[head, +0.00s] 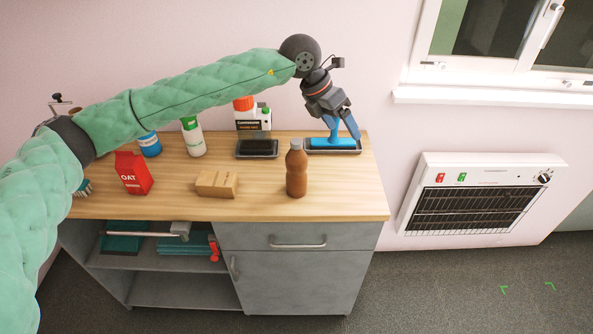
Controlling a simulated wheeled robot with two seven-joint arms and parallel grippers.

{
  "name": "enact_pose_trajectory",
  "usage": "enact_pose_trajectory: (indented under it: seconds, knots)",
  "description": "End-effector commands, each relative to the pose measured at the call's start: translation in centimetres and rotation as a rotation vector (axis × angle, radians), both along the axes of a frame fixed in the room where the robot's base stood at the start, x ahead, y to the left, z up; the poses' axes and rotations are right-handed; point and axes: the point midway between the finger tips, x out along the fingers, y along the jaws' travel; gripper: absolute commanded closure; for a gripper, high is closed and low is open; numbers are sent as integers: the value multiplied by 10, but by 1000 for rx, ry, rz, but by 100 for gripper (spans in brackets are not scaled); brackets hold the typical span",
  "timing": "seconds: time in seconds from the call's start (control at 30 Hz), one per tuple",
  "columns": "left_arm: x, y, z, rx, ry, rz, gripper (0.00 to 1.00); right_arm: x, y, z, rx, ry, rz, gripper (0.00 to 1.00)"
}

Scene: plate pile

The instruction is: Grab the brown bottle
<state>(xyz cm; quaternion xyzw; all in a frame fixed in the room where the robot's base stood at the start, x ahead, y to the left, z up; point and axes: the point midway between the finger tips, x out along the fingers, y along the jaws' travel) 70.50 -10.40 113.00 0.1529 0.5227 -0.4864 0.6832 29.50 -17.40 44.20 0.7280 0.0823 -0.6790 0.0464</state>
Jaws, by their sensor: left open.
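The brown bottle (297,170) stands upright near the front right of the wooden counter top. My right gripper is not in view.
A cardboard box (217,184) lies left of the bottle, and a red OAT carton (133,173) stands farther left. A second dark tray (256,148), a white jug (253,117) and a white bottle (193,138) are behind. The counter (345,200) is bare right of the bottle.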

Motion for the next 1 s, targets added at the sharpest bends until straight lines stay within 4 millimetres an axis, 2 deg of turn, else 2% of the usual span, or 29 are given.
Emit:
enact_pose_trajectory:
  seconds: [0.1,0.2,0.4,0.57,0.73,1.0]
  knots:
    - [7,37,-20,210,4,31,20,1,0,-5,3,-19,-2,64]
    - [10,63,-29,350,5,60,20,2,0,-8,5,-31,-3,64]
    - [14,92,-35,502,7,97,20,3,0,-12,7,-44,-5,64]
    - [15,99,-42,533,9,104,20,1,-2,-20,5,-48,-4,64]
    - [14,99,-56,533,9,104,20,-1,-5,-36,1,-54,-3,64]
    - [14,99,-66,531,9,103,20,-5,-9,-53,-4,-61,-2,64]
